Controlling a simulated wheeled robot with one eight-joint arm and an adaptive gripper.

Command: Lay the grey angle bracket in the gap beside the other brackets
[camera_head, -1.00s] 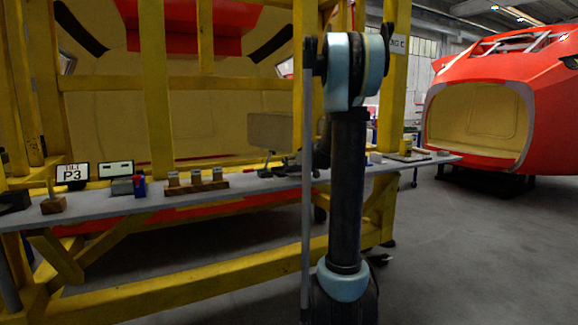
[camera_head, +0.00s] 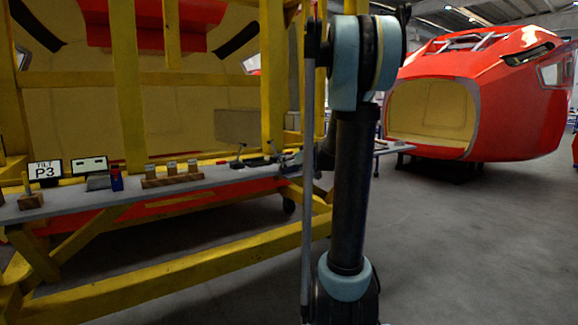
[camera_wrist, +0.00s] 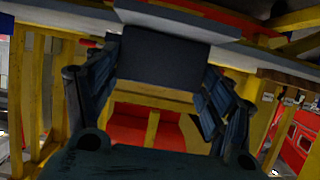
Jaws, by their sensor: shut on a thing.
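In the wrist view my gripper (camera_wrist: 158,88) has a finger on each side of a dark grey, flat-faced piece, the grey angle bracket (camera_wrist: 160,62). A paler grey strip runs across its top edge; I cannot tell whether this is the bracket's other leg. The gripper is shut on the bracket, which is held near the edge of the grey bench. In the head view my arm column hides most of the gripper and the bracket. I cannot make out the other brackets or the gap in either view.
The long grey bench (camera_head: 120,202) runs along the yellow frame (camera_head: 133,90). It carries a P3 sign (camera_head: 45,170), a small screen (camera_head: 90,166) and a wooden block (camera_head: 172,179) with several small pieces. A red nosecone (camera_head: 500,100) stands at right. Grey floor is free between.

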